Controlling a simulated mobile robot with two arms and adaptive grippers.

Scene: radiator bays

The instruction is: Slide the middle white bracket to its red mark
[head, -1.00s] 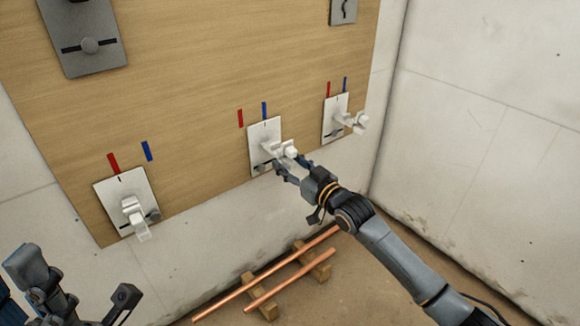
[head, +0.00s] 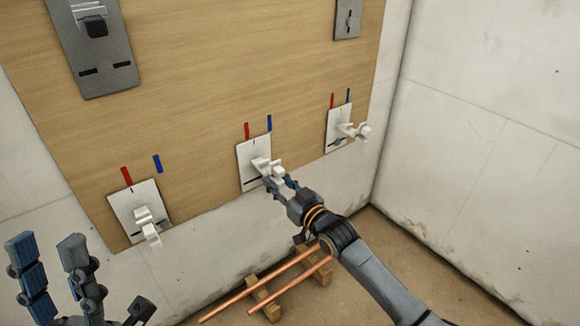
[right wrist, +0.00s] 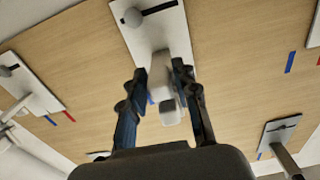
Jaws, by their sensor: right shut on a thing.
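The middle white bracket (head: 246,152) hangs on the wooden board, its plate leaning slightly and a white hook jutting out. Its plate's top edge lies just below the middle red mark (head: 246,131), with the tick close under it. The middle blue mark (head: 269,123) is up and to the right. My right gripper (head: 272,180) is shut on the bracket's hook, partly hiding it. In the right wrist view the jaws (right wrist: 160,90) flank the hook, and the bracket's plate (right wrist: 150,38) shows beyond. My left gripper (head: 88,275) is open and empty at the lower left.
White brackets hang to the left (head: 124,208) and right (head: 336,117), with their own red and blue marks. Grey plates (head: 108,60) are higher up. Copper pipes (head: 262,288) lie on wooden blocks on the floor below. A bare wall (head: 490,130) stands at right.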

